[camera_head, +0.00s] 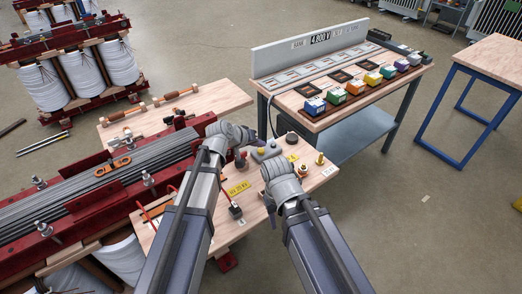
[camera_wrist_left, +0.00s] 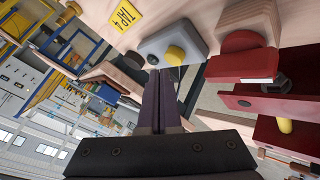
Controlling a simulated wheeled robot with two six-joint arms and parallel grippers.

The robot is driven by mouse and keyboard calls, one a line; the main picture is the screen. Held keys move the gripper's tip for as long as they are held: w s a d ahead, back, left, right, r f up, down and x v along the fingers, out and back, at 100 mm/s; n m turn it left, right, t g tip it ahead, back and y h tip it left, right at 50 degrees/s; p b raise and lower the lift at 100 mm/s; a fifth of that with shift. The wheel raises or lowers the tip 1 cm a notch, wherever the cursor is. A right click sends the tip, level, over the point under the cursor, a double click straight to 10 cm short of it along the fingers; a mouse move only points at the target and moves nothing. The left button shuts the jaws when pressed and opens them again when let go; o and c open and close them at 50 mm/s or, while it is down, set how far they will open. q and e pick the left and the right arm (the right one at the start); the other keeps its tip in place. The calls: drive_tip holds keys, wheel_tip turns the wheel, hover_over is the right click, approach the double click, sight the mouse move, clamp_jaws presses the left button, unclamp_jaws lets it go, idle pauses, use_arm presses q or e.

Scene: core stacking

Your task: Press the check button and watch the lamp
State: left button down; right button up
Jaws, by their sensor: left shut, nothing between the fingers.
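A small grey box (camera_head: 271,150) stands on the wooden bench top (camera_head: 322,174) in the head view. The wrist view shows this grey box (camera_wrist_left: 192,37) with a yellow dome (camera_wrist_left: 175,55) and a dark round piece (camera_wrist_left: 153,60) on its face. I cannot tell whether the yellow dome is lit. My left gripper (camera_wrist_left: 155,72) is shut and empty, its fingertips right at the dark round piece; I cannot tell whether they touch.
A yellow TAP 4 label (camera_wrist_left: 125,15) lies beside the box. A red clamp frame (camera_wrist_left: 250,98) is close on the right in the wrist view. Transformer core laminations (camera_head: 130,165) fill the left. A table with coloured blocks (camera_head: 345,110) stands behind.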

use_arm(q)
drive_tip(key=shift+f, duration=0.1)
idle(0.5)
drive_tip(key=shift+f+b, duration=0.3)
drive_tip(key=shift+b, duration=0.15)
drive_tip(key=shift+f+b, duration=0.5)
idle(0.5)
idle(0.4)
drive_tip(key=shift+r+p, duration=0.95)
drive_tip(key=shift+p, duration=0.05)
wheel_tip(320, 180, up, 5)
drive_tip(key=p, duration=0.5)
